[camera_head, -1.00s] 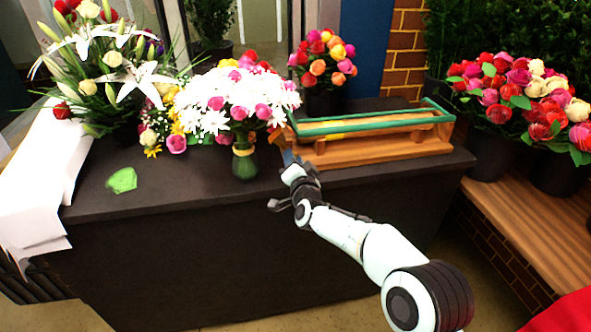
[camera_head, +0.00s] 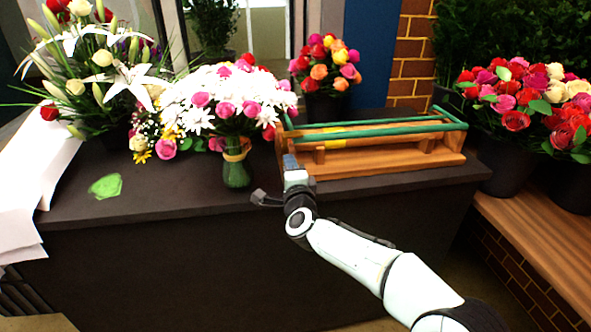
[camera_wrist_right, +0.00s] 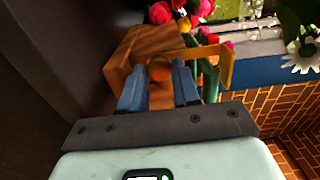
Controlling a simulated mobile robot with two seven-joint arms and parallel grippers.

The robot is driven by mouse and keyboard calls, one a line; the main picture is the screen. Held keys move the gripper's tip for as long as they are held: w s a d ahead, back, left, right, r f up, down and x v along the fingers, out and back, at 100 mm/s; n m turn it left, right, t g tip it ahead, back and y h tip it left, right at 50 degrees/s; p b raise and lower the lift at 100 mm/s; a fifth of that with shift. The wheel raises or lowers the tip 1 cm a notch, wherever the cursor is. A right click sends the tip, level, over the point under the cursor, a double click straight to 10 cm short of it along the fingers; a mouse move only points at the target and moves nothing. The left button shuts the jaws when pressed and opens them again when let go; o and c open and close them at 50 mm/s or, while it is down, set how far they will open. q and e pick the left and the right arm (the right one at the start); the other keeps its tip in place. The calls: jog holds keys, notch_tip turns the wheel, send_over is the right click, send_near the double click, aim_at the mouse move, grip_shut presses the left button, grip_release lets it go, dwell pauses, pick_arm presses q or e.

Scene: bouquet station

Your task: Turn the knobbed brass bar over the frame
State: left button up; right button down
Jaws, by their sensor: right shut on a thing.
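The wooden frame (camera_head: 390,163) with green bars (camera_head: 385,129) along its top stands on the right of the dark counter. My right gripper (camera_head: 290,162) is at the frame's left front end. In the right wrist view its blue fingers (camera_wrist_right: 158,88) are shut on a rounded brass-brown knob (camera_wrist_right: 158,67). The frame's wood (camera_wrist_right: 150,42) and an orange-brown end piece (camera_wrist_right: 217,66) show just beyond the fingers. The bar behind the knob is mostly hidden, so I cannot tell its exact angle. My left gripper is out of view.
A glass vase (camera_head: 236,172) of white and pink flowers stands close left of my right gripper. A green piece (camera_head: 105,186) lies on the dark counter (camera_head: 160,198). A rose bouquet (camera_head: 325,65) stands behind the frame. The counter's front edge is below the gripper.

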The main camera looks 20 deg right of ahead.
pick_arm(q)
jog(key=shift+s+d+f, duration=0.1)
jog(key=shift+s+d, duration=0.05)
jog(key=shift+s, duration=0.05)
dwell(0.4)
pick_arm(e)
jog(key=c, duration=0.8)
grip_release()
jog(key=shift+c, duration=0.2)
jog(key=shift+s, duration=0.1)
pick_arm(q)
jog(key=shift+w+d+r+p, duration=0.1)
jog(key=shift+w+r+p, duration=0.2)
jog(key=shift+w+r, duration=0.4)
pick_arm(e)
jog(key=v, duration=1.3)
jog(key=shift+a, duration=0.15)
